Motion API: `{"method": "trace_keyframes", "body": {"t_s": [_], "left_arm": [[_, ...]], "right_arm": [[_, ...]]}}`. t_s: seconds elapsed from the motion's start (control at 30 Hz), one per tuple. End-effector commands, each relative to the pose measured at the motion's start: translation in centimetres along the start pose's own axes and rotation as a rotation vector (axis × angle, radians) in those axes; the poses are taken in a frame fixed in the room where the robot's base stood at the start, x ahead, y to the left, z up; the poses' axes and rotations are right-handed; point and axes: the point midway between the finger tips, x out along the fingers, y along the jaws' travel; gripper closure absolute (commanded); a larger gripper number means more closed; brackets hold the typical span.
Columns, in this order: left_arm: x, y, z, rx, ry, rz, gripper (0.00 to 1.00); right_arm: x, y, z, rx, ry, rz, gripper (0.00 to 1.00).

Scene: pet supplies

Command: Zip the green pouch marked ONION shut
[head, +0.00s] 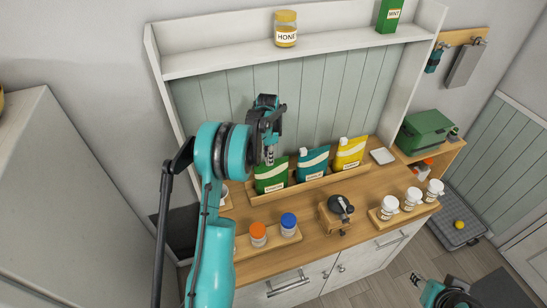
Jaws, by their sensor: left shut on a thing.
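The green pouch (271,178) stands upright at the left end of a row of three pouches in a low wooden rack on the counter. It has a pale band and a small label too small to read surely. My left gripper (269,159) reaches down from above to the pouch's top edge. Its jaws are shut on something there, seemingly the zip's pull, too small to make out. How far the zip is closed cannot be seen. Part of my right arm's end (440,292) shows low at the right; its jaws are not clear.
A teal pouch (312,166) and a yellow pouch (350,153) stand right of the green one. In front are jars with orange (258,233) and blue (289,224) lids, a dark clamp-like device (340,207) and white bottles (413,197). A shelf holds a honey jar (286,30).

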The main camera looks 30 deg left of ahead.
Motion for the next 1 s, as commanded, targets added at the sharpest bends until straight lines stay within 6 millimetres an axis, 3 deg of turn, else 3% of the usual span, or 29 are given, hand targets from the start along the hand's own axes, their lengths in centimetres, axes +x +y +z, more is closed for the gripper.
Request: {"method": "trace_keyframes", "body": {"t_s": [0.1, 0.2, 0.53, 0.57, 0.63, 1.0], "left_arm": [[0.4, -0.1, 2.8, -0.006, -0.002, -0.002, 1.00], [0.3, -0.1, 4.1, -0.004, -0.002, -0.001, 1.00], [0.1, 0.0, 4.6, -0.002, -0.003, -0.001, 1.00], [0.1, 0.0, 4.6, -0.002, -0.003, -0.001, 0.78], [0.1, 0.0, 4.6, -0.002, -0.003, -0.001, 0.60], [-0.3, 0.0, 4.5, -0.001, -0.002, -0.001, 0.59]], "right_arm": [[1.1, 0.0, 0.8, 0.000, 0.000, 0.000, 0.60], [1.4, 0.0, 1.0, 0.000, 0.000, 0.000, 0.60], [1.4, 0.0, 1.0, 0.000, 0.000, 0.000, 0.60], [1.3, 0.0, 1.0, 0.000, 0.000, 0.000, 0.60], [1.4, 0.0, 1.0, 0.000, 0.000, 0.000, 0.60], [1.4, 0.0, 1.0, 0.000, 0.000, 0.000, 0.60]]}}
